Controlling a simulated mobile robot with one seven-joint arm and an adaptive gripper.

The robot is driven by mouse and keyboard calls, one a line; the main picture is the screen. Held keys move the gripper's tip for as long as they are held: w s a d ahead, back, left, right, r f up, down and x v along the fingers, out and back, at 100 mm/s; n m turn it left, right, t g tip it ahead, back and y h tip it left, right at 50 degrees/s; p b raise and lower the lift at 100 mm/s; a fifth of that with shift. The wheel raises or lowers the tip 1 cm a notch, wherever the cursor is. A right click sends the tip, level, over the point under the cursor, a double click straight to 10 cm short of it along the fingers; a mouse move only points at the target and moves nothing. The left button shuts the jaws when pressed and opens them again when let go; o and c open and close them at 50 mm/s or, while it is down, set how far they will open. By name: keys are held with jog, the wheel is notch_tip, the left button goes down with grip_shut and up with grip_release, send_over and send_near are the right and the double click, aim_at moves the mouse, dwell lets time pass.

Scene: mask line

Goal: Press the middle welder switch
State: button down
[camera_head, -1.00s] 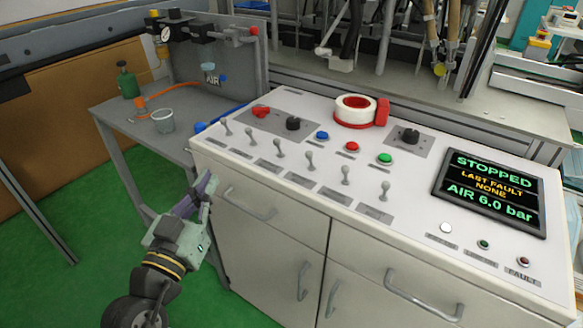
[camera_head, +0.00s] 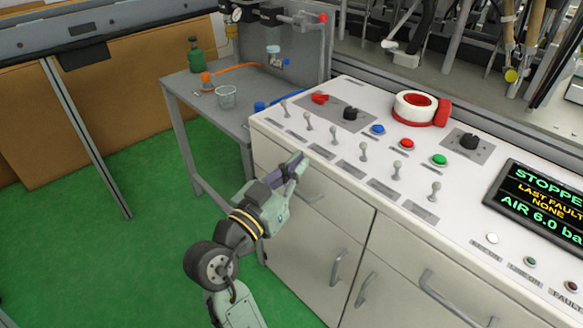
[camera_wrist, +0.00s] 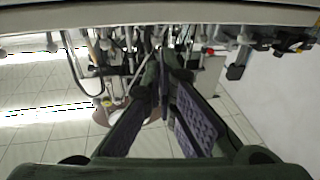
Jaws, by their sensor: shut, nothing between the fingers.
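The white console (camera_head: 275,123) carries a slanting row of several grey toggle levers, from the far-left lever (camera_head: 285,107) through two inner levers (camera_head: 333,134) and (camera_head: 363,151) to the near-right lever (camera_head: 434,190). Their small grey labels are too small to read, so I cannot tell which are welder switches. My gripper (camera_head: 302,159) is shut and empty at the console's front edge, in front of the left half of the row. It appears apart from every lever.
Blue (camera_head: 378,130), red (camera_head: 407,144) and green (camera_head: 439,160) buttons lie behind the levers. Two black knobs, a red-and-white ring (camera_head: 415,105) and a display (camera_head: 540,205) share the top. Drawer handles (camera_head: 311,194) project below. A grey side table (camera_head: 188,88) stands left.

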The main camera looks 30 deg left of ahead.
aim_at(321, 153)
jog(key=p+x, duration=0.2)
jog(key=x, duration=0.6)
jog(key=shift+r, duration=0.1)
jog(key=shift+w+d, duration=0.15)
jog(key=shift+w, duration=0.55)
jog(key=shift+p, duration=0.35)
